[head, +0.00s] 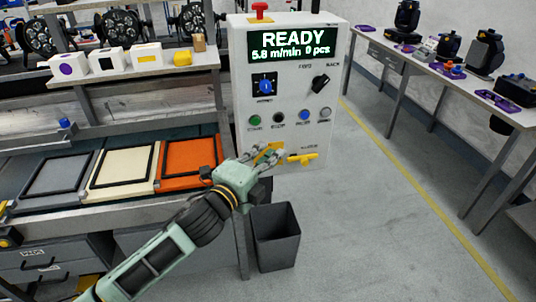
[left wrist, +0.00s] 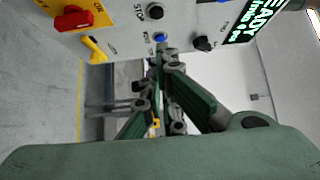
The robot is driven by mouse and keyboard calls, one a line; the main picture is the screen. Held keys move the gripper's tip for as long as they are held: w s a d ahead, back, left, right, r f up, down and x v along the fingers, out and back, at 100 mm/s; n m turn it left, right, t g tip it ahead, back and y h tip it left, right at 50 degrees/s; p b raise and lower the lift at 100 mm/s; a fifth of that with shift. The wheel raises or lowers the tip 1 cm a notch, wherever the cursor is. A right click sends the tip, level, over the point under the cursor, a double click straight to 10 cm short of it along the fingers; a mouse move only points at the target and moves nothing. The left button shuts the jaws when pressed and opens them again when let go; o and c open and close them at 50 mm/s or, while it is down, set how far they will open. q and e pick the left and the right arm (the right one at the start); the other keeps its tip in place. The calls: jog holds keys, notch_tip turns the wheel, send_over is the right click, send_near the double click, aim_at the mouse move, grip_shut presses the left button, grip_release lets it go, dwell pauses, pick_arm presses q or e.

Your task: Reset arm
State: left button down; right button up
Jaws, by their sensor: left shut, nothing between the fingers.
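My left gripper (head: 270,155) is in front of the lower part of a white control box (head: 285,140). Its fingers are shut with nothing between them. In the left wrist view the closed fingers (left wrist: 160,62) point toward the box face, close to a blue button (left wrist: 160,37); I cannot tell whether they touch. That view also shows a red knob on a yellow plate (left wrist: 72,19) and a yellow lever (left wrist: 95,48). In the head view the yellow lever (head: 302,158) is right of the fingers, and they hide part of a yellow patch. My right gripper is not in view.
The box display (head: 292,43) reads READY, 0 pcs. Grey, cream (head: 122,168) and orange (head: 188,158) framed panels lie on the bench at left. A dark bin (head: 275,238) stands below the box. The floor to the right is clear up to a long table (head: 430,68).

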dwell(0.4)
pick_arm(q)
jog(key=w+a+f+n+g+y, duration=0.1)
jog(key=a+f+n+y, duration=0.15)
jog(key=f, duration=0.65)
jog(key=w+a+f+n+g+y, duration=0.1)
jog(key=a+f+n, duration=0.25)
jog(key=f, duration=0.65)
jog(key=s+a+f+n+g+y, duration=0.1)
jog(key=s+a+f+n+g, duration=0.25)
jog(key=f, duration=0.75)
jog(key=s+a+f+n+y, duration=0.2)
jog(key=s+a+f, duration=0.3)
jog(key=f, duration=0.6)
jog(key=s+a+f+n+g+y, duration=0.1)
jog(key=s+f+n+g, duration=0.1)
jog(key=s+f, duration=0.65)
jog(key=s+a+f+n+g, duration=0.2)
jog(key=s+f, duration=0.4)
jog(key=s, duration=0.6)
jog(key=s+a+f+n+g+y, duration=0.1)
jog(key=s+f+n+g, duration=0.2)
jog(key=s+f, duration=0.65)
jog(key=s+f+n+g, duration=0.2)
jog(key=s, duration=1.6)
jog(key=shift+s+d+f, duration=0.15)
jog(key=shift+s+f, duration=0.05)
jog(key=shift+w+n+g, duration=0.1)
jog(key=shift+n+g, duration=0.15)
